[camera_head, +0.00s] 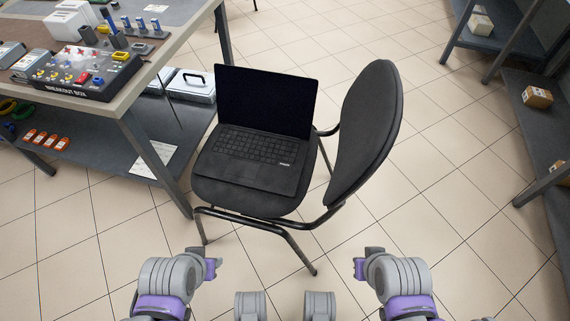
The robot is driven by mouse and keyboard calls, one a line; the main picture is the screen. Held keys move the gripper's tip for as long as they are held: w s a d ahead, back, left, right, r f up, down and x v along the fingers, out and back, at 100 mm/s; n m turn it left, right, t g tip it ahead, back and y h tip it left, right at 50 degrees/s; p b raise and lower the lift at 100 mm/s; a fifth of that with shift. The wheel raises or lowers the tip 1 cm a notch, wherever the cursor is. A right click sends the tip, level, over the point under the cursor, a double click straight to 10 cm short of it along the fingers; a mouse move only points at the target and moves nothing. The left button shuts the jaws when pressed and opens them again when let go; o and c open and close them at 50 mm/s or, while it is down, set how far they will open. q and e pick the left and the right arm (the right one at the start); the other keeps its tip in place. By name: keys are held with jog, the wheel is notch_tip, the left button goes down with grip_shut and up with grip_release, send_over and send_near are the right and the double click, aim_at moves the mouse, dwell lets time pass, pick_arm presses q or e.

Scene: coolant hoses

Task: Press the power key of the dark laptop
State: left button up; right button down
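The dark laptop (250,158) lies open on the seat of a black chair, in the middle of the head view. Its screen (264,101) is black and leans back, away from me. Its keyboard (254,145) faces up and is uncovered. The power key is too small to make out among the keys. My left gripper (209,264) is low in the view, in front of the chair and apart from the laptop. My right gripper (364,263) is low to the right, also apart from it. Neither visibly holds anything; their finger gaps are unclear.
The chair's seat (240,201) carries the laptop; its backrest (368,125) rises on the right side. A workbench (150,75) with a breakout box (82,78) stands at left. A shelf rack (525,105) with cartons (537,97) stands at right. Tiled floor between is clear.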

pick_arm(q)
grip_shut()
dwell(1.4)
